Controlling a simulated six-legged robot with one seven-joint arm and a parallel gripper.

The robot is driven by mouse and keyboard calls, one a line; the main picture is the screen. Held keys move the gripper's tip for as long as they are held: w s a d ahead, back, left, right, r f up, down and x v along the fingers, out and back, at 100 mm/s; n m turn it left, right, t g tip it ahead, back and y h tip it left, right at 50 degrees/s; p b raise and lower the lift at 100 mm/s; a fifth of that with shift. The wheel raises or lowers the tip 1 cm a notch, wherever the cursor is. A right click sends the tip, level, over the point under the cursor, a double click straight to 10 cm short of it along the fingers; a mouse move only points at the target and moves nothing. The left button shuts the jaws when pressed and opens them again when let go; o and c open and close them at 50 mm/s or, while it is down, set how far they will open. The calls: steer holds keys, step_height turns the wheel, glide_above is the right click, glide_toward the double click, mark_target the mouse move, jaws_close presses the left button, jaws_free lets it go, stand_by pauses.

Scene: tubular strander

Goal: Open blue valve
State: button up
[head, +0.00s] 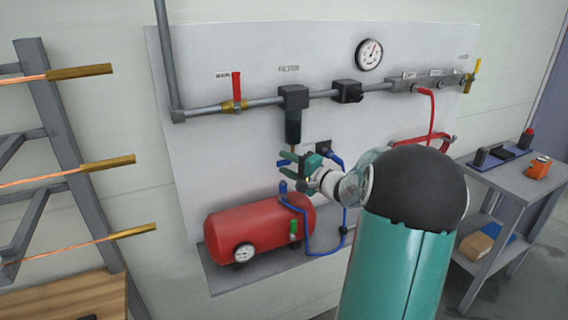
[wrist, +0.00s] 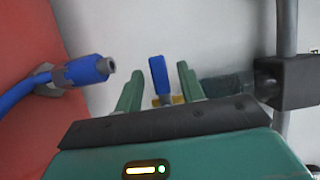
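The blue valve is a short blue lever (wrist: 158,73) on a small brass body (wrist: 166,101), near the middle of the wrist view. In the head view, its blue lever (head: 284,162) shows only as a small bit below the black filter (head: 293,125), mostly hidden by my gripper. My gripper (head: 288,168) has teal fingers and is in front of the panel, just below the filter. In the wrist view, my gripper (wrist: 160,85) is open, with the blue lever between its fingers and visible gaps on both sides. I cannot tell how deep the lever lies between them.
The red tank (head: 258,238) sits below, with a blue hose (head: 308,235) beside it; a blue hose fitting (wrist: 90,70) is left of my fingers. A red-handled valve (head: 237,88) and a grey pipe (head: 265,101) are above. A grey side table (head: 510,180) stands right.

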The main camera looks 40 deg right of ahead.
steer(key=shift+w+a, duration=0.1)
steer(key=shift+w, duration=0.65)
jaws_close()
steer(key=shift+r, duration=0.1)
steer(key=m, duration=0.1)
steer(key=r+m+t, duration=0.1)
steer(key=m, duration=0.1)
steer(key=shift+r+m, duration=0.1)
steer(key=shift+m, duration=0.2)
steer(key=shift+s+d+r+m+t+h, duration=0.15)
steer(key=shift+r+m+t, duration=0.1)
steer(key=shift+m, duration=0.45)
steer(key=shift+w+d+r+m+t+h, duration=0.1)
steer(key=shift+d+r+m+t+h, duration=0.15)
steer(key=shift+m, duration=0.45)
steer(key=shift+s+d+r+m+t+h, duration=0.15)
steer(key=shift+m+t, duration=0.15)
steer(key=shift+m, duration=0.4)
steer(key=shift+a, duration=0.1)
